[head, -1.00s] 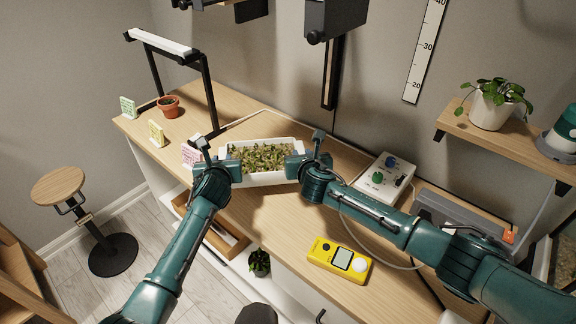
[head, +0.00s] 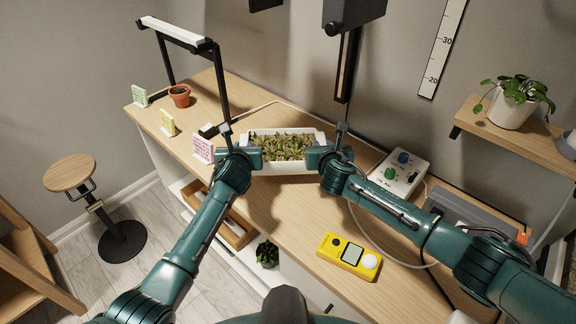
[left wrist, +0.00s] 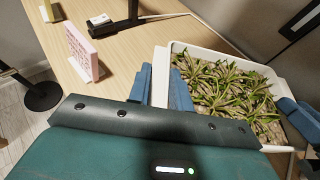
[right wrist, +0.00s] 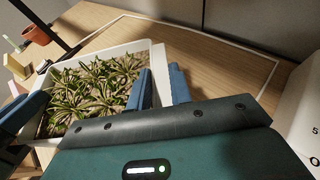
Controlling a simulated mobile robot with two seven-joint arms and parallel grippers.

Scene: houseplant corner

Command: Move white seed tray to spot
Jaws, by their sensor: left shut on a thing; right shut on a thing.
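The white seed tray (head: 285,168), full of green seedlings, is over the wooden bench in the head view. My left gripper (head: 252,157) is shut on its left wall, and my right gripper (head: 317,157) is shut on its right wall. In the left wrist view the tray (left wrist: 232,55) has its wall between the blue fingers (left wrist: 160,88). In the right wrist view the tray (right wrist: 120,50) has its other end wall between the fingers (right wrist: 163,85). The tray looks about level. I cannot tell whether it touches the bench. A thin white line (right wrist: 235,40) runs on the bench behind it.
Pink (head: 202,149), yellow (head: 168,123) and green (head: 140,96) cards and a terracotta pot (head: 180,96) stand at left, by a lamp frame (head: 220,85). A control box (head: 398,173) is at right, a yellow meter (head: 348,257) in front. Bench between meter and tray is clear.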

